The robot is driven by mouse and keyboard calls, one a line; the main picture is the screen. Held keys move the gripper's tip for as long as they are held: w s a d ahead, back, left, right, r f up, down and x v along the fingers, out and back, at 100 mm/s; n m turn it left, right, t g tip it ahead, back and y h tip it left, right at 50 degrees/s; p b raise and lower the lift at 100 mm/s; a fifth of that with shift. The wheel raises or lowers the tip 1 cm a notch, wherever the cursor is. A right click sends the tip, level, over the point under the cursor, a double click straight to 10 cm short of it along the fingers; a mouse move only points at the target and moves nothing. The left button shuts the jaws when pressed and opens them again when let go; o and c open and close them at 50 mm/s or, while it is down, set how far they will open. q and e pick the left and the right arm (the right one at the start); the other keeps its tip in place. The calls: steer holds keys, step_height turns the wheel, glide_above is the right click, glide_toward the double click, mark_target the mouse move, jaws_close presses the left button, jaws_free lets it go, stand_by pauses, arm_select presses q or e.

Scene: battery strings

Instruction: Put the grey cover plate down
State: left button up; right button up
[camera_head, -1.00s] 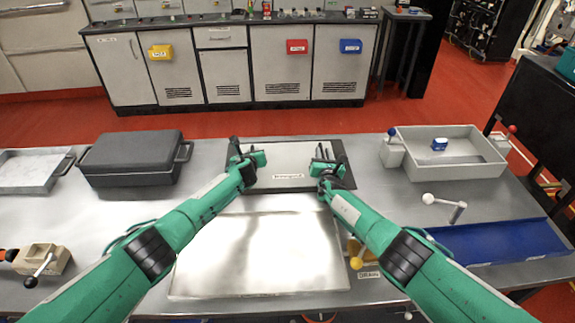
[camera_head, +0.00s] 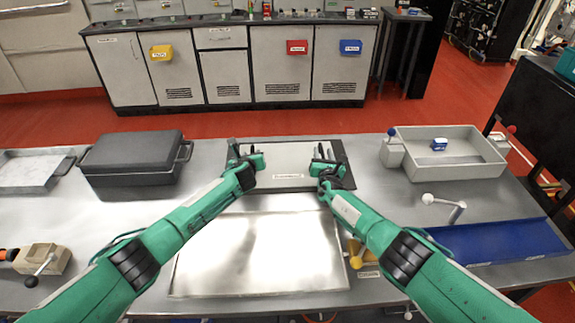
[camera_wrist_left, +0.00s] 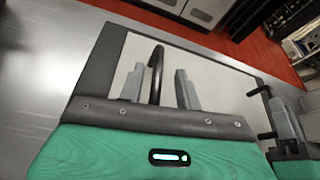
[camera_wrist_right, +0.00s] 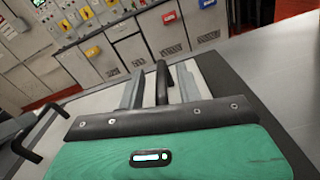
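The grey cover plate (camera_head: 288,180) lies flat within a dark rectangular border (camera_head: 349,182) on the far middle of the bench. It has a white label and a black upright handle near each end. My left gripper (camera_head: 246,155) is at the left handle (camera_wrist_left: 156,72); in the left wrist view its fingers stand apart, one on each side. My right gripper (camera_head: 325,157) is at the right handle (camera_wrist_right: 162,80), which stands between its parted fingers. Both grippers look open around the handles. The plate's underside is hidden.
A bright metal panel (camera_head: 260,255) lies in front of the plate. A dark lidded case (camera_head: 133,155) stands left, a grey bin (camera_head: 462,172) with a blue item right.

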arm_select(q)
steer(key=v, duration=0.9)
arm_select(e)
steer(key=shift+r, duration=5)
arm_select(q)
steer(key=shift+s, duration=0.1)
